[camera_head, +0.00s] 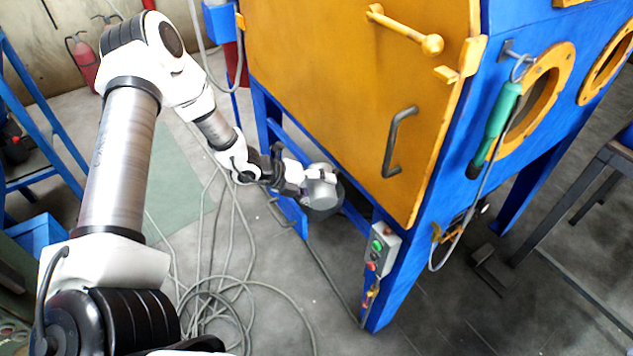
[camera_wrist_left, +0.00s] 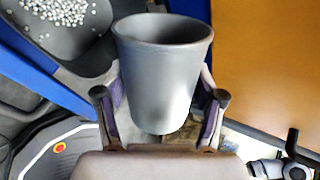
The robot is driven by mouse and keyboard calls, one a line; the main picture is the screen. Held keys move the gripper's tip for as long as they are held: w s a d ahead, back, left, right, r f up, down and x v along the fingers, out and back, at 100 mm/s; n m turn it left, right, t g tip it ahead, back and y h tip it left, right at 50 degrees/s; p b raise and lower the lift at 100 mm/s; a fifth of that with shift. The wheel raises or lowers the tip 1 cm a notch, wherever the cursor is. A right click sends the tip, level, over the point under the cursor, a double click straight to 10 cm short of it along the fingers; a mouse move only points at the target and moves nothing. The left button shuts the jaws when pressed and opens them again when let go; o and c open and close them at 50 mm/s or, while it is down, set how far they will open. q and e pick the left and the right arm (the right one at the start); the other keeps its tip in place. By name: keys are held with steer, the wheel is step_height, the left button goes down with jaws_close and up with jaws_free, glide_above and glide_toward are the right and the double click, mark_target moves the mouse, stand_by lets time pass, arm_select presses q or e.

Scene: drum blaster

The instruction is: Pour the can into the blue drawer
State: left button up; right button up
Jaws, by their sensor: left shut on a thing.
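A plain grey can (camera_wrist_left: 163,85) is held between the two fingers of my left gripper (camera_wrist_left: 160,108) in the left wrist view. Its mouth faces the top of that view; the inside looks dark and I see no contents. In the head view, the can (camera_head: 322,190) is at the end of my left gripper (camera_head: 298,180), beneath the orange door and close to the blue drawer (camera_head: 291,217). I cannot tell its exact tilt. Small silvery pellets (camera_wrist_left: 62,10) lie in a dark basin (camera_wrist_left: 75,45) beside the can. My right gripper is not in view.
The blue cabinet's orange door (camera_head: 345,90) with a black handle (camera_head: 397,142) rises right of the gripper. A control box (camera_head: 381,247) is on the front leg. Loose cables (camera_head: 225,300) lie on the floor. A red extinguisher (camera_head: 83,60) stands at the back left.

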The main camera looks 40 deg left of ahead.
arm_select(q)
steer(key=shift+w+a+r+n+g+h+p, duration=0.1)
steer(key=shift+r+n+g+h+p, duration=0.3)
steer(key=shift+r+p, duration=0.3)
steer(key=shift+w+a+n+g+h+p, duration=0.2)
steer(key=shift+n+g+h+p, duration=0.15)
steer(key=shift+p, duration=0.5)
steer(key=shift+w+a+r+p, duration=0.1)
steer(key=shift+r+p, duration=0.05)
steer(key=shift+p, duration=0.15)
